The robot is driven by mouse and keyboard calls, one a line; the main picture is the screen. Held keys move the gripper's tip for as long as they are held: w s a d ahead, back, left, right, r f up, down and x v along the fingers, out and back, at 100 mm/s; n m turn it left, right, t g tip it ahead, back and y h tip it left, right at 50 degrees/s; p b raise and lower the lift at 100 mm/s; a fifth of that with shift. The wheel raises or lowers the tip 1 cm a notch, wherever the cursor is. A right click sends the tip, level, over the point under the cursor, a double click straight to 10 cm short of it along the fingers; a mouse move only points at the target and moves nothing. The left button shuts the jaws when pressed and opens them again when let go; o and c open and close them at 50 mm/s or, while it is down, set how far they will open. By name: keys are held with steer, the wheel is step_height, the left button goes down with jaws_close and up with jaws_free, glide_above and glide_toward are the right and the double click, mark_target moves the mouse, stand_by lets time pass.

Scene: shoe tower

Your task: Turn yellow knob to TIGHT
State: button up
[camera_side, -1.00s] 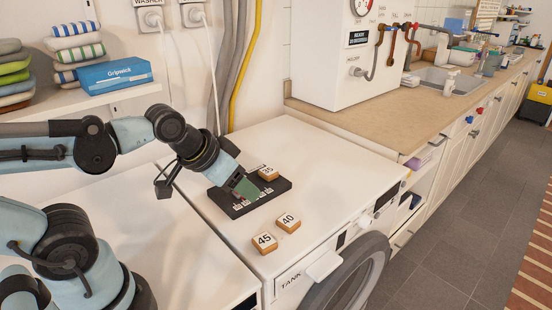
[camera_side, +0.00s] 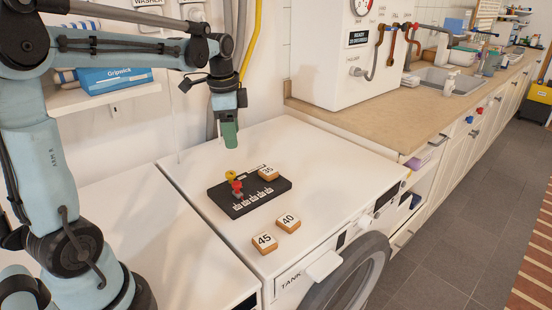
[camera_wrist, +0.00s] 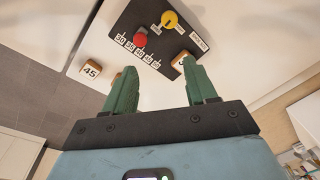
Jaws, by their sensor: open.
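The yellow knob (camera_side: 231,175) stands on the black panel (camera_side: 246,204) on top of the white washer. It also shows in the wrist view (camera_wrist: 169,19), where a dark mark crosses its face. Small labels lie on the panel beside it, too small to read surely. A red knob (camera_side: 237,187) sits just in front of the yellow one, also seen in the wrist view (camera_wrist: 140,40). My gripper (camera_side: 230,140) hangs above the panel, pointing down, apart from both knobs. In the wrist view its green fingers (camera_wrist: 162,88) are spread with nothing between them.
A numbered wooden block (camera_side: 268,173) rests at the panel's back right edge. Blocks marked 40 (camera_side: 288,223) and 45 (camera_side: 265,244) lie on the washer top in front. A white box with pipes (camera_side: 345,60) stands behind right. The washer top's right side is clear.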

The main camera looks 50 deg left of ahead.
mark_target(230, 173)
steer(key=shift+m+g, duration=0.6)
steer(key=shift+m, duration=0.2)
steer(key=a+f, duration=0.1)
steer(key=f, duration=0.3)
steer(key=a+f, duration=0.1)
steer(key=f, duration=0.3)
steer(key=a+f, duration=0.1)
steer(key=f, duration=0.4)
steer(key=shift+w+a, duration=0.4)
steer(key=c, duration=1.1)
steer(key=shift+o, duration=0.2)
